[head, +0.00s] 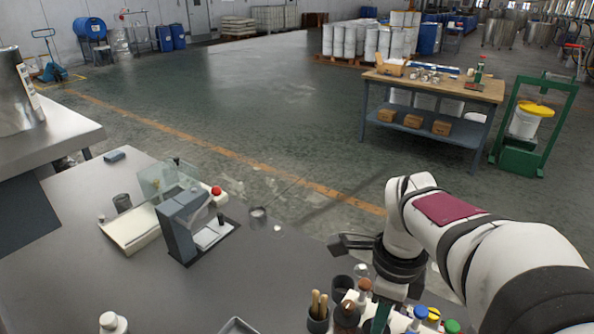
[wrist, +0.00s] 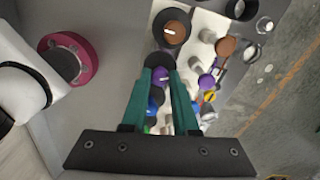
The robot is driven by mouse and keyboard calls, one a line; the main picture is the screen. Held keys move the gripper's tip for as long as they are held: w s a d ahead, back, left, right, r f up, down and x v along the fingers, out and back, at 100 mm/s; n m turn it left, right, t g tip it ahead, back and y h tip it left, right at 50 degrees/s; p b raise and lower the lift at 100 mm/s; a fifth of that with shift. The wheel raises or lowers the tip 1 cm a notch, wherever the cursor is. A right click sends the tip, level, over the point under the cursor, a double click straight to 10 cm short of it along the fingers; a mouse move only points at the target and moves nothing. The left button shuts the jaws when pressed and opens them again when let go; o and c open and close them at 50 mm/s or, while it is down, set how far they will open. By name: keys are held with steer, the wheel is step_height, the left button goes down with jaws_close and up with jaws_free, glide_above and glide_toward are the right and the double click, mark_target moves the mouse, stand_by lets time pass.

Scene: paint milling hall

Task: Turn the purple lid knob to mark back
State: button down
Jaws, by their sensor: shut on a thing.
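In the wrist view, a purple knob (wrist: 160,76) with a white mark line shows between the two teal fingers of my gripper (wrist: 160,72). My gripper is shut on it. The fingers hide its sides, and I cannot tell which mark the line points to. A second purple cap (wrist: 207,81) with a light line shows to the right, apart from the fingers. In the head view, a teal finger (head: 381,318) shows below my wrist; the held knob is hidden there.
A brown knob (wrist: 171,29) with a white line stands close beyond the fingertips. Blue (head: 421,312), yellow (head: 434,314) and green (head: 452,326) caps crowd nearby. A dark cup with wooden handles (head: 318,308) stands left.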

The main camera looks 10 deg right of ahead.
steer(key=n, duration=1.5)
steer(key=shift+n, duration=0.3)
steer(key=n, duration=0.3)
steer(key=shift+n, duration=0.4)
steer(key=n, duration=0.7)
steer(key=shift+n, duration=2.1)
